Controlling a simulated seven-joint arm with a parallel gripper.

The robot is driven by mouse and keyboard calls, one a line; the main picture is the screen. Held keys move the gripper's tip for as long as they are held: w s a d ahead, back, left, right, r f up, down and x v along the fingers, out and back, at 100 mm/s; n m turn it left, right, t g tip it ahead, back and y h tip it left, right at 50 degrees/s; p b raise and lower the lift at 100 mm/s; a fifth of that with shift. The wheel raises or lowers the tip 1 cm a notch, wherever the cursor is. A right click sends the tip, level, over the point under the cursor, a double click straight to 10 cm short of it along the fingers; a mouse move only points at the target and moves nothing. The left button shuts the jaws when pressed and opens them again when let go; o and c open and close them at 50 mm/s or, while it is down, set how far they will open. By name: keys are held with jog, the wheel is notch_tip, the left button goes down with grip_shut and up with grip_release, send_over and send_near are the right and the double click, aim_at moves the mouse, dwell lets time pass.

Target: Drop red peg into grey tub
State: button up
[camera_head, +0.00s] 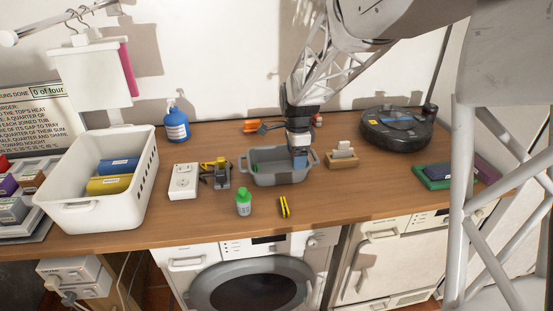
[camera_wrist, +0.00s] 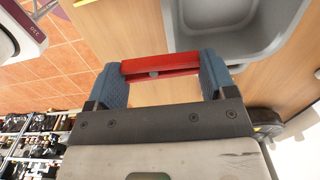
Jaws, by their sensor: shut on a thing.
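My gripper (camera_head: 299,158) shows in the head view in front of or over the right part of the grey tub (camera_head: 281,180). In the wrist view my gripper (camera_wrist: 166,76) has its two blue-grey fingers shut on the red peg (camera_wrist: 160,66), which lies crosswise between the fingertips. The grey tub also shows in the wrist view (camera_wrist: 235,40), at the top right, beyond the peg; there the peg appears beside the tub rather than over its inside. The peg cannot be made out in the head view. Something greenish shows inside the tub's left end.
A green-capped bottle (camera_head: 243,203) and a yellow-and-black item (camera_head: 284,207) stand in front of the tub. A white socket box (camera_head: 183,181) is left, a wooden holder (camera_head: 341,160) right. A white basket (camera_head: 95,214) and black round device (camera_head: 397,132) are farther out.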

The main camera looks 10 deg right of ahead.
jog(key=w+a+r, duration=0.1)
jog(key=w+a, duration=0.1)
jog(key=w, duration=0.6)
jog(key=shift+w+r, duration=0.3)
jog(key=shift+w, duration=0.1)
jog(key=shift+f, duration=0.1)
jog(key=shift+f, duration=2.95)
jog(key=o, duration=0.8)
jog(key=shift+o, duration=0.2)
notch_tip(320, 180, up, 8)
